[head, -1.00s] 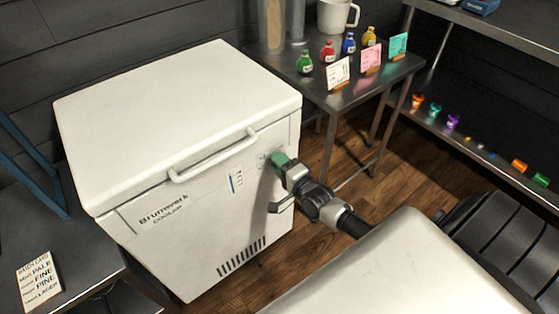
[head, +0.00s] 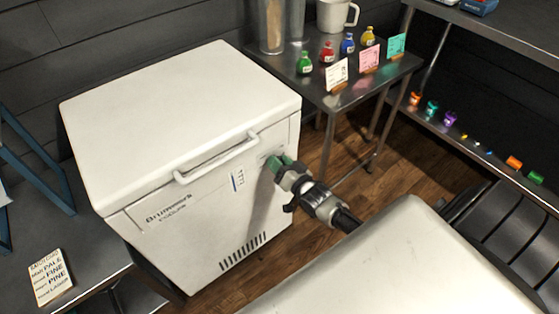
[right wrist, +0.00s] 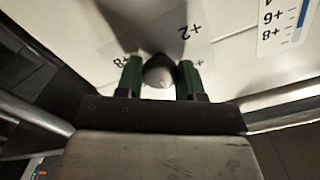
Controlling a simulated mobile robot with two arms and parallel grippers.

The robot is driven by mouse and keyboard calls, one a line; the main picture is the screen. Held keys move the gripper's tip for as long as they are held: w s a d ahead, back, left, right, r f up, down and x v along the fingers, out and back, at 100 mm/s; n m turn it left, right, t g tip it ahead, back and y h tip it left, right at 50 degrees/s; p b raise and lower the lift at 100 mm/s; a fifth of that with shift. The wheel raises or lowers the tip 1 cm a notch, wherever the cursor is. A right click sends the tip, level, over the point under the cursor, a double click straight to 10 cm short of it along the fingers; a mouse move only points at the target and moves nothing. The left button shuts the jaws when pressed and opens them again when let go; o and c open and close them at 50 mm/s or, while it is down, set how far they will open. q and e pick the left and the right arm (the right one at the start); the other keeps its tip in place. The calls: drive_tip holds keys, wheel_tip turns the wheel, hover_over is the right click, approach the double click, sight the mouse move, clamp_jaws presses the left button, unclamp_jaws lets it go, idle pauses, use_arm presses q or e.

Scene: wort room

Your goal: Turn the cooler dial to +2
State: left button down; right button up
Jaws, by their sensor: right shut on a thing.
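The white cooler (head: 190,130) stands left of centre with its lid down. Its dial (right wrist: 158,72) shows in the right wrist view as a small rounded knob on the front panel. Printed marks "+2" (right wrist: 189,32) and "+8" (right wrist: 122,61) appear inverted around it. My right gripper (head: 277,163) is at the upper right of the cooler's front. Its green fingers (right wrist: 160,80) are shut on the dial, one on each side. The fingers hide much of the dial in the head view, and I cannot tell where it points. My left gripper is out of view.
A handle (head: 217,158) sticks out left of my right gripper. A metal table (head: 385,78) with bottles and cards stands behind right. A batch card (head: 50,277) lies on the left table.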

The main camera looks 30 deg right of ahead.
use_arm(q)
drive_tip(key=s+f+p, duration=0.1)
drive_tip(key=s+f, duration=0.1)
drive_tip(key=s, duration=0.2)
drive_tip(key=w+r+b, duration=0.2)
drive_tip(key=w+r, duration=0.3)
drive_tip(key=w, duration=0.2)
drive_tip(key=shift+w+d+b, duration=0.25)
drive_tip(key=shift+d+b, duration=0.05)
drive_tip(key=shift+b, duration=0.05)
use_arm(e)
drive_tip(key=shift+s+a+f+n, duration=0.1)
drive_tip(key=shift+n, duration=6)
drive_tip(key=shift+a+f+n, duration=0.1)
drive_tip(key=shift+n, duration=6)
